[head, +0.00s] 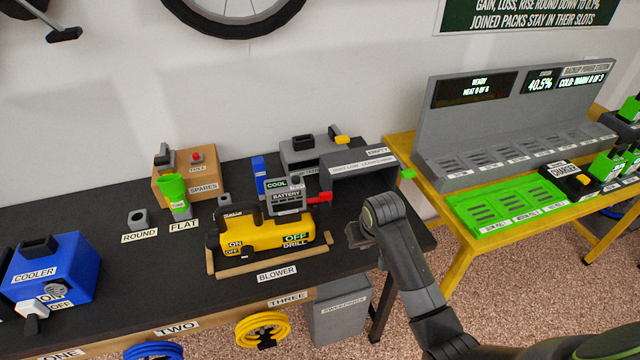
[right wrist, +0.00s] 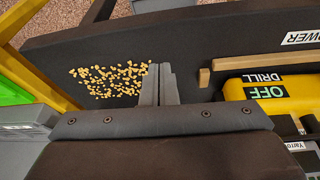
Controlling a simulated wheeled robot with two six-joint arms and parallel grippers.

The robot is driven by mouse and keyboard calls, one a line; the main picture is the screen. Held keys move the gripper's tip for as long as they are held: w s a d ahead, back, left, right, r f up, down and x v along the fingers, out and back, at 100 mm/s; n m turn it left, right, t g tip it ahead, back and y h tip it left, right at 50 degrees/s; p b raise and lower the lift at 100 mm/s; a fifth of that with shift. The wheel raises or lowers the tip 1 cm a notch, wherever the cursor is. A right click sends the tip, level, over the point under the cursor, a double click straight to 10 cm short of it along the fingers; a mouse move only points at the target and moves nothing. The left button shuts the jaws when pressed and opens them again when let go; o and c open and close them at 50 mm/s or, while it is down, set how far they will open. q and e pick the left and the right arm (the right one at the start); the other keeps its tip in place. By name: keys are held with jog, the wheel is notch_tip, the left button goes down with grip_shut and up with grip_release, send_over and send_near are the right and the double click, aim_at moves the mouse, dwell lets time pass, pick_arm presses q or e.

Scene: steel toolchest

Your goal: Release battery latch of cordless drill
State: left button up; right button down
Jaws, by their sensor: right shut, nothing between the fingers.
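The yellow cordless drill (head: 262,232) lies in a wooden cradle (head: 225,272) on the dark bench, with OFF and DRILL labels on its side. It also shows at the right of the right wrist view (right wrist: 290,97). A grey battery block (head: 287,198) marked BATTERY, with a green COOL display, stands at its back. A red piece (head: 319,198) sticks out to the right there; I cannot tell whether it is the latch. My right gripper (head: 354,236) is shut and empty, just right of the drill and apart from it; its fingers (right wrist: 158,86) show in the right wrist view. My left gripper is out of view.
Yellowish bits (right wrist: 110,80) lie scattered on the bench by my right fingers. Grey boxes (head: 358,172) stand behind. A blue cooler (head: 55,270) is at left, a charging rack (head: 510,150) on the yellow table at right. A bin (head: 340,308) stands below.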

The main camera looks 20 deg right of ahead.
jog(key=w+a+r, duration=0.2)
jog(key=w+r, duration=0.4)
jog(key=w, duration=0.1)
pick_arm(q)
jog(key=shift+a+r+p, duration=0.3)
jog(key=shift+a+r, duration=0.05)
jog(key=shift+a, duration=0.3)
pick_arm(e)
notch_tip(320, 180, up, 11)
send_over(319, 197)
jog(key=w+d, duration=0.2)
jog(key=shift+s+a+r, duration=0.15)
pick_arm(q)
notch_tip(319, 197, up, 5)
jog(key=p, duration=0.5)
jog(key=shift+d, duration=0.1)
pick_arm(e)
notch_tip(319, 197, down, 10)
jog(key=shift+s+r, duration=0.25)
jog(key=shift+s, duration=0.1)
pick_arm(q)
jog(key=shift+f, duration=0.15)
